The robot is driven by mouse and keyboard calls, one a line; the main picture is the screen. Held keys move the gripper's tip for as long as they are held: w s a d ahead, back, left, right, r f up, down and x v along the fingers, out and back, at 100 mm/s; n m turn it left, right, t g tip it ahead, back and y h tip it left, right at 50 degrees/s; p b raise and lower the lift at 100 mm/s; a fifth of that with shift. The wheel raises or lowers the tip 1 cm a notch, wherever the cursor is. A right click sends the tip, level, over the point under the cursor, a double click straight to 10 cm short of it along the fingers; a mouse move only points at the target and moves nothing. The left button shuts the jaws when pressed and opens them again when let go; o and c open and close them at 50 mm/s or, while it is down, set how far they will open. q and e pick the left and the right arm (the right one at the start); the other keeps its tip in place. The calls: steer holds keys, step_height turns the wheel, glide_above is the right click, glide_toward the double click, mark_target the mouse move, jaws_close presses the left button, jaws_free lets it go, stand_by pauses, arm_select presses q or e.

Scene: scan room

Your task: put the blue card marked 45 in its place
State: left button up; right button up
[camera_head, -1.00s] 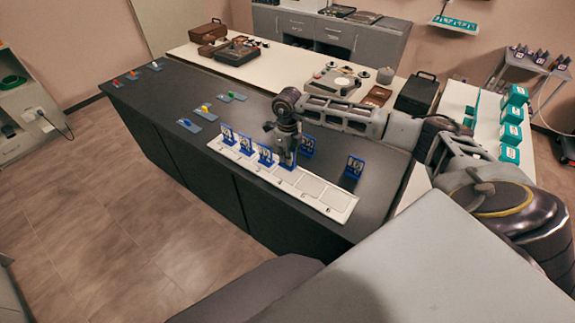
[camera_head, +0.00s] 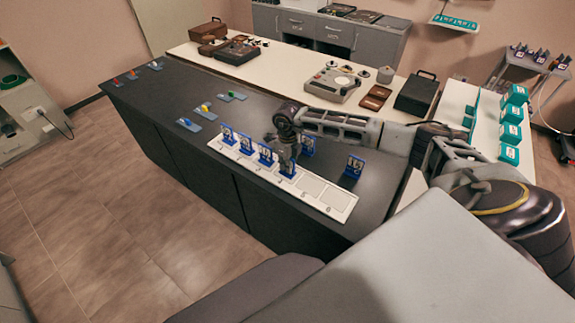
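A long white rack (camera_head: 338,203) with a row of marked places lies along the front edge of the dark counter. Blue cards stand upright in its first three places from the left: one (camera_head: 228,135), a second (camera_head: 246,144) and a third (camera_head: 265,155). My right gripper (camera_head: 287,164) points down over the fourth place, shut on a blue card (camera_head: 288,173). Only the card's lower part shows, at the rack's surface; its number is hidden. Two more blue cards stand behind the rack, one (camera_head: 308,146) partly behind my arm and another (camera_head: 354,167) farther right. My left gripper is out of view.
The right end of the rack is empty. Small coloured pieces on plates (camera_head: 188,124) stand on the counter's left part. A pale table behind holds a device (camera_head: 333,86) and a black case (camera_head: 416,94). Teal boxes (camera_head: 510,133) stand at the right.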

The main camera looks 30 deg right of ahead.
steer(key=o, duration=0.4)
steer(key=shift+r, duration=0.1)
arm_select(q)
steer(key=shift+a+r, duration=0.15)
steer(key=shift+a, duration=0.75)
arm_select(e)
steer(key=shift+r, duration=0.1)
